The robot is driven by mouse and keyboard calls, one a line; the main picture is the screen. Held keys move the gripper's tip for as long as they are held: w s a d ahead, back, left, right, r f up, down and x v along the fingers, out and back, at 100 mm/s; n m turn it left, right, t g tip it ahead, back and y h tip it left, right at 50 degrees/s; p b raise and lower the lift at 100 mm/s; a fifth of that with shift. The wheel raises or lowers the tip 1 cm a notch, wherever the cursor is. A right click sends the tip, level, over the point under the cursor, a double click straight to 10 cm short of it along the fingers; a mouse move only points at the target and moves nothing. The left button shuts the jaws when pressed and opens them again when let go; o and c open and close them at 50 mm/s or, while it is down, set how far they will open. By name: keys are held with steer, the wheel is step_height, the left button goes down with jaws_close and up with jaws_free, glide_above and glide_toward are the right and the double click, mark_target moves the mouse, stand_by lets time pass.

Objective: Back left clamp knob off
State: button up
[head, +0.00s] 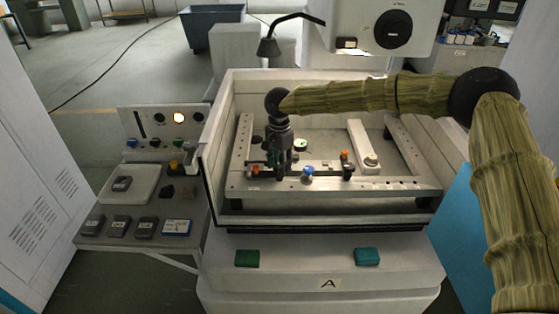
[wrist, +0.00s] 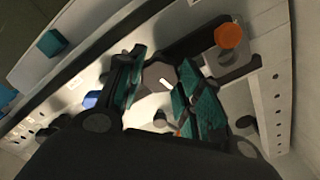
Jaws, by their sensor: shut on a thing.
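My gripper (head: 281,165) points down into the machine's tank, over the left part of the clamping frame. In the wrist view its two teal-padded fingers (wrist: 160,82) stand on either side of a grey faceted knob-like piece (wrist: 157,77) with a white mark, and they are shut on it. In the head view the gripper hides this piece. An orange knob (head: 255,171) is left of the gripper; it also shows in the wrist view (wrist: 228,36). A blue knob (head: 307,172) stands just right of it. Another orange knob (head: 344,153) and a dark knob (head: 348,173) are farther right.
The tank walls (head: 224,140) surround the frame rails (head: 330,187). A pale bar (head: 361,145) lies at the right. The left side table (head: 100,220) holds several dark blocks, a pale tray (head: 140,185) and a control panel (head: 160,120). A lamp (head: 268,47) hangs behind.

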steer(key=shift+r+n+p, duration=0.1)
steer(key=shift+n+p, duration=0.25)
steer(key=shift+n, duration=1.05)
steer(key=o, duration=1)
steer(key=shift+o, duration=0.2)
step_height(320, 180, up, 12)
